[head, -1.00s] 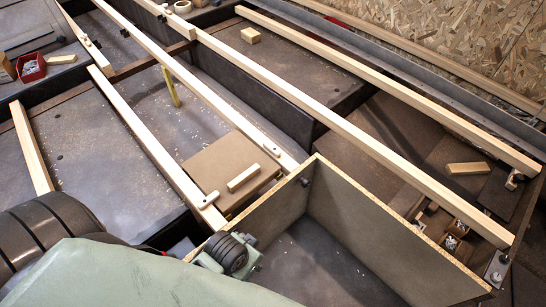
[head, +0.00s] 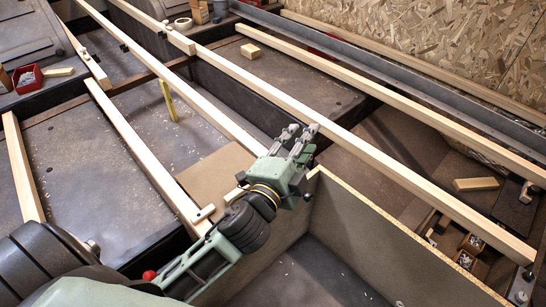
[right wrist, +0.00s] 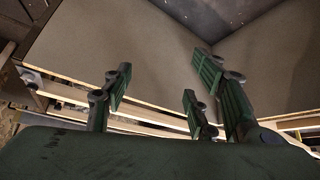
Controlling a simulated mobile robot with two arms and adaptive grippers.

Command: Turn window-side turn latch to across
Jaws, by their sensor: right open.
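A brown hatch panel (head: 212,172) lies between two pale wooden rails, with a small wooden bar handle (head: 235,194) on it. The other latch, on the far rail, is hidden behind my left gripper. My left gripper (head: 299,133) is over that far rail at the panel's far right corner, its fingers apart. I cannot tell whether it touches the latch. My right gripper (right wrist: 163,78) is open and empty in the right wrist view, in front of a grey-brown box wall.
An open box (head: 345,220) with a pale rim stands right of the panel. Long wooden rails (head: 385,168) cross the scene. A red bin (head: 28,77), a yellow strip (head: 168,100) and loose wooden blocks (head: 476,184) lie around.

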